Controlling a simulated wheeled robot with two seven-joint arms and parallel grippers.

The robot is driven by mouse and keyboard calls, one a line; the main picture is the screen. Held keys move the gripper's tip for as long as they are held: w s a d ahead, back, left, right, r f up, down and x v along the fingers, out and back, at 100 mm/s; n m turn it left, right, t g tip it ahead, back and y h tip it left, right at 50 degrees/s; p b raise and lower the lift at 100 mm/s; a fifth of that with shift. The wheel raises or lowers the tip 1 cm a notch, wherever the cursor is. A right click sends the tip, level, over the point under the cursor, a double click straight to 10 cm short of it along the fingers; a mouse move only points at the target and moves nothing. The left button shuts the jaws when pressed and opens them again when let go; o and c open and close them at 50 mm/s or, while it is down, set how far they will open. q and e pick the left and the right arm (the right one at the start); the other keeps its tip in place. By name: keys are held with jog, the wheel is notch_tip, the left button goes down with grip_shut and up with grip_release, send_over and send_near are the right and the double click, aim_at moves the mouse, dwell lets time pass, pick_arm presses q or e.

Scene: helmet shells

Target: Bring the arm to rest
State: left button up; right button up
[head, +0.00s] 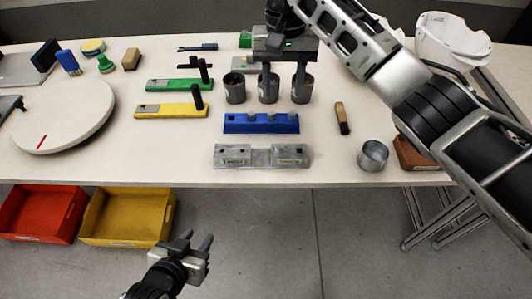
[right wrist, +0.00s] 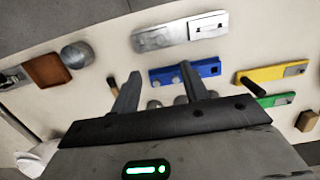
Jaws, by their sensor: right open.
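My right gripper (head: 283,75) reaches in from the upper right of the head view, fingers pointing down over the table. It is open, with clear space between its fingers in the right wrist view (right wrist: 160,85), and I see nothing held. In the head view its fingers overlap the middle and right of three grey metal cups (head: 235,90); I cannot tell whether they touch. My left gripper (head: 198,243) is low in the head view, in front of the table and over the floor. Its fingers are apart and empty.
On the white table (head: 340,170) are a grey metal fixture (head: 262,156), blue block (head: 261,123), yellow bar (head: 170,111), green bar (head: 172,85), loose cup (head: 373,156) and round turntable (head: 65,115). Red (head: 40,213) and yellow bins (head: 125,217) stand below the front edge, left.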

dwell(0.3)
jog(key=s+f+n+t+y, duration=0.2)
jog(key=s+f+y, duration=0.1)
jog(key=s+f, duration=1)
jog(key=s+d+f+t+h, duration=0.3)
jog(key=s+d, duration=1.2)
jog(key=d, duration=0.2)
jog(key=w+a+f+t+y, duration=0.2)
jog(key=w+a+f+t, duration=0.2)
jog(key=f, duration=0.5)
jog(key=shift+w+a+f+n+t+y, duration=0.35)
jog(key=shift+w+t, duration=0.45)
jog(key=shift+t, duration=0.4)
